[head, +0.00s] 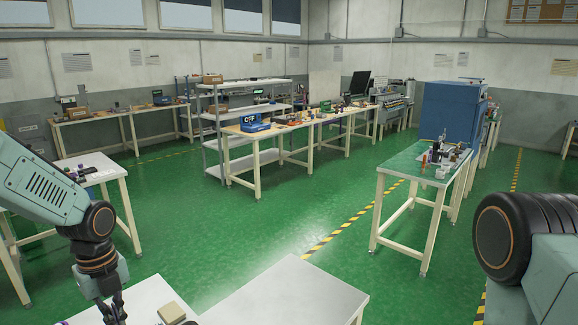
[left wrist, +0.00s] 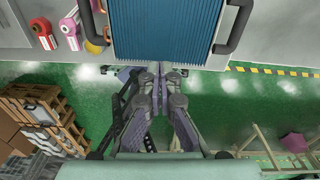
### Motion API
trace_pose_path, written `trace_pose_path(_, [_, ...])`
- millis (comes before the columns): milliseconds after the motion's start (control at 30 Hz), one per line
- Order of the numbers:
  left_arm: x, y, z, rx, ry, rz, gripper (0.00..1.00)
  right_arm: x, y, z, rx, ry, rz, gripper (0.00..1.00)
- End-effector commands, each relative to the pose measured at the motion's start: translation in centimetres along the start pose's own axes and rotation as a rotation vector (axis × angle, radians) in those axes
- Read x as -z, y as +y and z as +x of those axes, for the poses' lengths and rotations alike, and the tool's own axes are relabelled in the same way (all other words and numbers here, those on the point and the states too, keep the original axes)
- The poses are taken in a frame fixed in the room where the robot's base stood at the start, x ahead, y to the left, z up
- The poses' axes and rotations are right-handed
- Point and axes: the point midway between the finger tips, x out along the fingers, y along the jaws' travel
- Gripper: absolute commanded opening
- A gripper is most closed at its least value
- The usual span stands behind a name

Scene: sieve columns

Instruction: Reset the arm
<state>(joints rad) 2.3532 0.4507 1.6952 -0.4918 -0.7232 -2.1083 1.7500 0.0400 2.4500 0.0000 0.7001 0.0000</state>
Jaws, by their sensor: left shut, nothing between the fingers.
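My left gripper (head: 114,318) hangs at the lower left of the head view, pointing down beside a white table. Its fingertips are partly cut off by the bottom edge. In the left wrist view, the fingers (left wrist: 160,72) are together, with nothing between them. They show in front of a blue ridged panel with black handles (left wrist: 180,28) and the green floor. Part of my right arm shows at the right edge of the head view, but its gripper is out of view.
A white table (head: 285,292) with a small tan block (head: 171,313) stands in front. A green-topped table (head: 405,163) with small items stands right. Wooden pallets with boxes (left wrist: 45,115) and a red container (left wrist: 41,27) show in the wrist view. Open green floor lies between tables.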

Motion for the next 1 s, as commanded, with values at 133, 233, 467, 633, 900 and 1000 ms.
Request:
trace_pose_path(133, [2.8, -0.3, 3.4, 0.013, 0.025, -0.167, 0.0, 0.0, 0.0, 0.0, 0.0, 0.0, 0.0, 0.41])
trace_pose_path(233, [5.2, -0.3, 6.1, 0.025, 0.045, -0.321, 0.0, 0.0, 0.0, 0.0, 0.0, 0.0, 0.0, 0.41])
trace_pose_path(467, [12.6, 1.6, 13.1, 0.03, 0.097, -0.82, 0.0, 0.0, 0.0, 0.0, 0.0, 0.0, 0.0, 0.41])
trace_pose_path(633, [17.7, 4.6, 16.9, 0.019, 0.112, -1.217, 0.0, 0.0, 0.0, 0.0, 0.0, 0.0, 0.0, 0.41])
trace_pose_path(900, [23.7, 10.7, 20.1, 0.013, 0.077, -1.803, 0.0, 0.0, 0.0, 0.0, 0.0, 0.0, 0.0, 0.41])
trace_pose_path(1000, [25.1, 12.8, 20.4, 0.023, 0.056, -1.971, 0.0, 0.0, 0.0, 0.0, 0.0, 0.0, 0.0, 0.41])
